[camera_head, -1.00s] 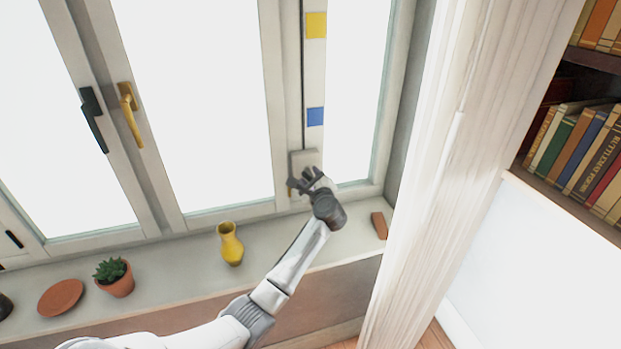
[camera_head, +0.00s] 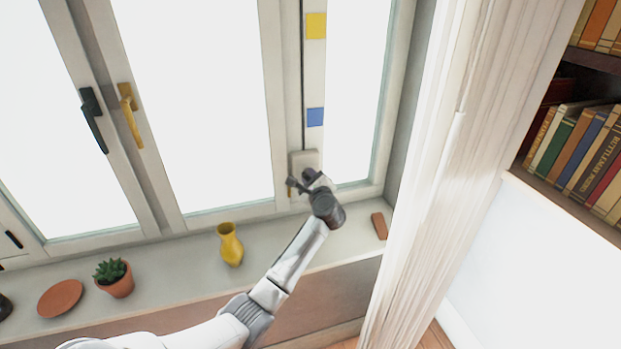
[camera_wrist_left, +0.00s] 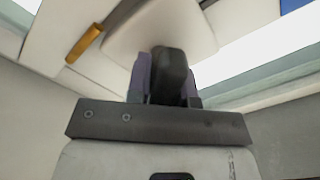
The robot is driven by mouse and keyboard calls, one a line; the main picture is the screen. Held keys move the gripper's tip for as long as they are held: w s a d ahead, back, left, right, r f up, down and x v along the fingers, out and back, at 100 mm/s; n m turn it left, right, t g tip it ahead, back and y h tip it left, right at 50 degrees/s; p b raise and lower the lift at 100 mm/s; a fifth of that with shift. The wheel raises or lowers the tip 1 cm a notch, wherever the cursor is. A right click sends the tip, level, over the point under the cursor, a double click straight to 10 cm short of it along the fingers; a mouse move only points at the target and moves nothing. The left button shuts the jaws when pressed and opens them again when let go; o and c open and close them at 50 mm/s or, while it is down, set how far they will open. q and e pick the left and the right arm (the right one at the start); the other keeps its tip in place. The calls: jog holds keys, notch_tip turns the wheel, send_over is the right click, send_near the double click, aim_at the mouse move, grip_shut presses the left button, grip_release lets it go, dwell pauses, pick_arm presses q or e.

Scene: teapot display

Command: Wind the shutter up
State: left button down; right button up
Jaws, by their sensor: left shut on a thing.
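A pale winder box (camera_head: 304,160) is mounted low on the window post; it also shows in the wrist view (camera_wrist_left: 160,25). My left gripper (camera_head: 305,181) is at the lower front of this box. In the wrist view its fingers (camera_wrist_left: 167,80) are shut on a dark crank knob (camera_wrist_left: 170,68) in front of the box. The rest of the crank is hidden by the gripper. A yellow square (camera_head: 316,25) and a blue square (camera_head: 315,117) mark the post above, beside a thin dark vertical line. The panes are bright; no shutter edge can be made out. My right gripper is not in view.
A golden handle (camera_wrist_left: 84,43) sits left of the box. On the sill are a yellow vase (camera_head: 230,244), a potted plant (camera_head: 115,279), a terracotta dish (camera_head: 61,298) and a reddish block (camera_head: 379,226). A pale curtain (camera_head: 440,170) hangs at right.

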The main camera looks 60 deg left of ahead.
pick_arm(q)
jog(key=m+p, duration=0.2)
jog(key=m, duration=0.1)
jog(key=shift+r+p, duration=0.1)
jog(key=shift+p, duration=0.25)
jog(key=m+p, duration=0.3)
jog(key=m, duration=0.2)
jog(key=m+p, duration=0.7)
jog(key=m, duration=0.2)
jog(key=shift+w, duration=0.1)
jog(key=m+p, duration=0.2)
jog(key=m, duration=0.1)
jog(key=shift+m, duration=0.3)
jog(key=m+p, duration=0.3)
jog(key=m, duration=0.1)
jog(key=shift+m, duration=0.3)
jog(key=m+p, duration=0.2)
jog(key=m, duration=0.3)
jog(key=shift+p, duration=0.3)
jog(key=shift+f+m+p, duration=0.2)
jog(key=shift+m+p, duration=0.3)
jog(key=shift+m, duration=1.1)
